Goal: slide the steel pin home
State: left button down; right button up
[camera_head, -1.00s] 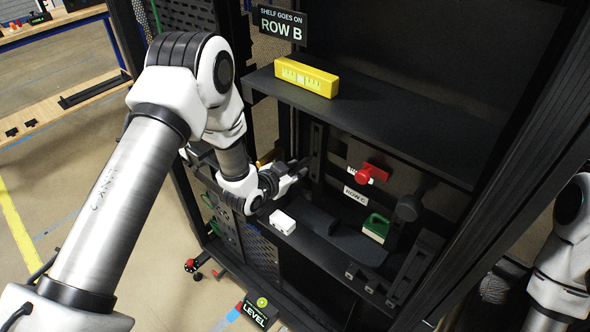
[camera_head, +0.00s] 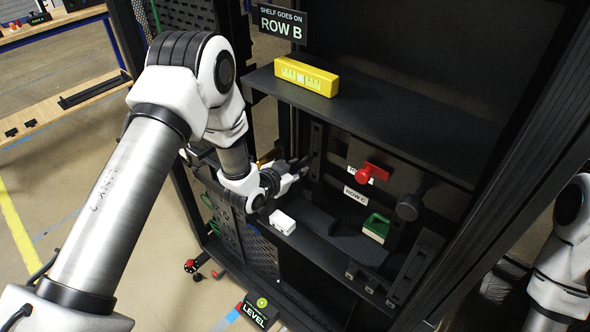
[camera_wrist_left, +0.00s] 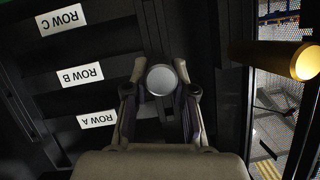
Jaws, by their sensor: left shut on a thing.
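The steel pin (camera_wrist_left: 160,79) shows in the left wrist view as a round grey end, with its length hidden behind that end. My left gripper (camera_wrist_left: 159,72) is shut on it, one finger on each side. In the head view my left gripper (camera_head: 299,164) is beside the rack's left inner post, below the upper shelf, and the pin cannot be made out there. How deep the pin sits is hidden. My right arm (camera_head: 562,262) shows at the right edge, with its gripper out of view.
The upper shelf (camera_head: 390,125) holds a yellow level (camera_head: 306,76). Below are a red handle (camera_head: 372,173), a green-topped block (camera_head: 376,228) and a white block (camera_head: 283,222). A brass cylinder (camera_wrist_left: 304,62) is right of the gripper in the wrist view. Row labels (camera_wrist_left: 80,75) are at left.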

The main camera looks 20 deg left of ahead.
aim_at(302, 163)
pick_arm(q)
jog(key=shift+w+d+r+b, duration=0.1)
jog(key=shift+w+d+b, duration=0.15)
jog(key=shift+w, duration=0.45)
jog(key=shift+w+d+b, duration=0.2)
jog(key=shift+w, duration=0.45)
jog(key=c, duration=0.9)
grip_release()
jog(key=shift+w, duration=0.1)
jog(key=v, duration=1.2)
jog(key=shift+f, duration=0.2)
